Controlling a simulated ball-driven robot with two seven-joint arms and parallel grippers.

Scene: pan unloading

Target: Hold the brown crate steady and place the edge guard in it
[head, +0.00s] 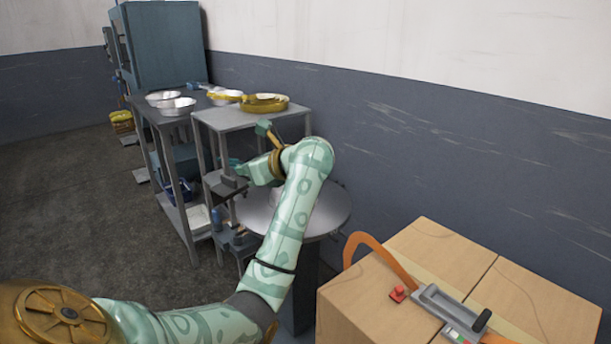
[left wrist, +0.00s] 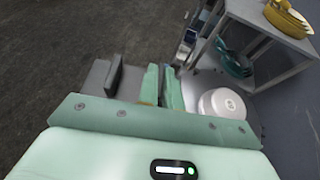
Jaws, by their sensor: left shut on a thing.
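My left gripper (head: 242,171) is out over the right side of a grey block with a dark upright plate (head: 226,184). In the left wrist view its two green fingers (left wrist: 161,86) are close together, beside the same grey block (left wrist: 98,78). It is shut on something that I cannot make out. I cannot pick out the edge guard. A small brown basket (head: 122,126) with yellow contents is on the floor at the far left; I cannot tell whether it is the brown crate. My right gripper is not in view.
Brown cardboard boxes (head: 404,282) fill the lower right, with a strapping tool (head: 447,308) and orange strap on top. A round grey table (head: 328,222) stands behind my forearm. Metal tables hold silver pans (head: 178,106) and yellow pans (head: 265,103). The floor at left is clear.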

